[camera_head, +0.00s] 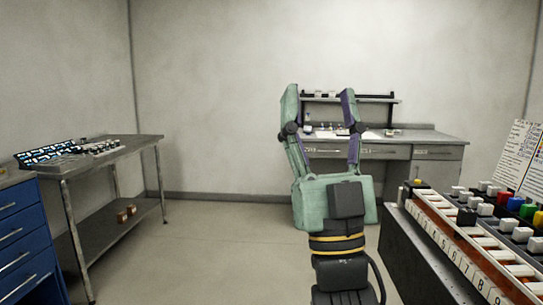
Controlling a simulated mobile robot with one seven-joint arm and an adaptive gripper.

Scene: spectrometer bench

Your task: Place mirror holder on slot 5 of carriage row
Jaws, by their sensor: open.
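My gripper (319,92) stands upright in the middle of the view, its two fingers spread wide apart with nothing between them. The carriage row (462,268) runs along the right side on a dark bench, with a white strip of numbers on its near edge. Slot 5 lies along this strip, but its label is small and hard to read. Several pieces with white, black and coloured tops stand on and behind the row, including a black block (466,217). I cannot tell which piece is the mirror holder. My gripper is left of the row and apart from it.
A grey table (140,140) with instruments stands at left, beside a blue drawer cabinet (22,240). A desk (428,138) with a shelf is against the back wall. Printed sheets (518,150) stand behind the row. The floor (215,240) between left table and right bench is clear.

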